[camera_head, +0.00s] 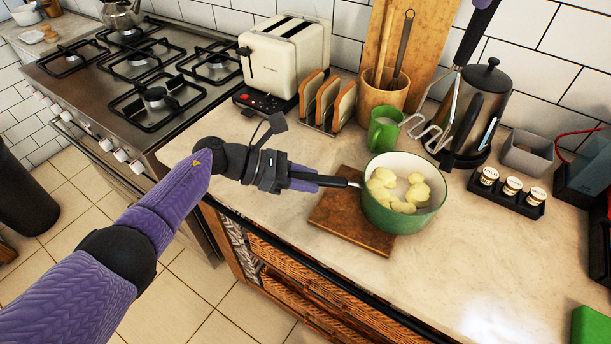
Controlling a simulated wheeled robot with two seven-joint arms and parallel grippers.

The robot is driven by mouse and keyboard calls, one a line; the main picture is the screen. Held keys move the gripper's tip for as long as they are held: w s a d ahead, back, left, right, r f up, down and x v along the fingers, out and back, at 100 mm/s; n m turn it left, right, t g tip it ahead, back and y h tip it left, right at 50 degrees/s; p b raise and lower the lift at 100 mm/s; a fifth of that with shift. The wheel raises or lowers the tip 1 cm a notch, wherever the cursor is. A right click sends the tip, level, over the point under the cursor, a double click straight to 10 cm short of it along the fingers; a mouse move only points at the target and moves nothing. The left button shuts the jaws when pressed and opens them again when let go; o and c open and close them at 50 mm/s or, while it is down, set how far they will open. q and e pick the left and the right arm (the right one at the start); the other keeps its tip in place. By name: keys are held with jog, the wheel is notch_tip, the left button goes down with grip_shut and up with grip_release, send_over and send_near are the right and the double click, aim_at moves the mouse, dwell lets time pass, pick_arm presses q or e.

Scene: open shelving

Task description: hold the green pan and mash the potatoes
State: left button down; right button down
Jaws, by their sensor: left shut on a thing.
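The green pan (399,222) has a cream inside and stands on the right part of a brown wooden board (345,226). Several pale yellow potato pieces (384,177) lie in it, still in lumps. My left gripper (322,180) is shut on the pan's dark handle (345,183), to the left of the pan. A potato masher with a zigzag wire head (428,133) and black handle (474,38) is above and right of the pan, apart from it.
A green mug (384,130) and a wooden utensil pot (380,97) stand behind the pan. A French press (487,92) and a rack of small jars (508,190) are at right. Toaster (285,55), bread rack and gas stove (140,72) are at left.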

dwell(0.9)
dwell(0.3)
dwell(1.3)
jog(key=c, duration=1.2)
grip_release()
grip_shut()
jog(key=shift+f, duration=0.1)
